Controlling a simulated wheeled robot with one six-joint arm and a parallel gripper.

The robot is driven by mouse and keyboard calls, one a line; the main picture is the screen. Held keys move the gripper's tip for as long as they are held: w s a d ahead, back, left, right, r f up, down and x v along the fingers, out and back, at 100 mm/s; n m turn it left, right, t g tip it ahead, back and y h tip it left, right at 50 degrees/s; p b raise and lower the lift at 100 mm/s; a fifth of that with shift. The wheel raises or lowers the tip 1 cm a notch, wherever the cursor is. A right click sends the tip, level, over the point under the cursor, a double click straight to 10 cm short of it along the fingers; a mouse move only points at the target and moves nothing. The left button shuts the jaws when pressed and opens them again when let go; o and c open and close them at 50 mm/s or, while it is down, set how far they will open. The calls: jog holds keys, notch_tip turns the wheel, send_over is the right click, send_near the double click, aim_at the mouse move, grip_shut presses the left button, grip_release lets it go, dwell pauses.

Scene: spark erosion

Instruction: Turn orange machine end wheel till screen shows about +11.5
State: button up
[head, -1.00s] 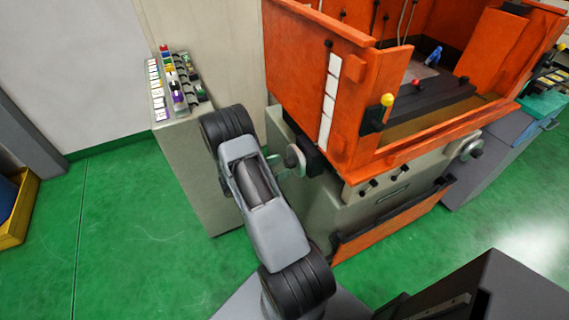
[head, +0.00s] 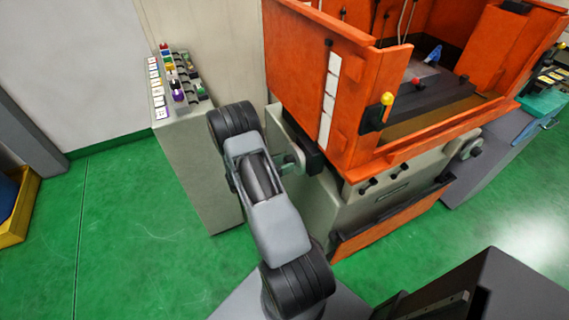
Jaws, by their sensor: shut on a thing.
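The orange machine (head: 322,85) stands at the upper right on a pale grey base. A similar grey wheel (head: 469,149) sits on the machine's front right. My arm reaches up from the bottom centre to beside the end wheel. No readable screen shows in this view.
A pale cabinet (head: 200,165) with several small coloured items on top stands left of the machine, close to my arm. A yellow bin (head: 22,215) is at the far left edge. Green floor (head: 130,230) is clear at left. A grey cabinet (head: 500,160) stands at the right.

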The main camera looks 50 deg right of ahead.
jog(key=shift+c, duration=0.8)
jog(key=shift+m+b, duration=0.8)
jog(key=o, duration=0.9)
jog(key=b+v, duration=0.2)
jog(key=v, duration=1.2)
jog(key=shift+d, duration=0.1)
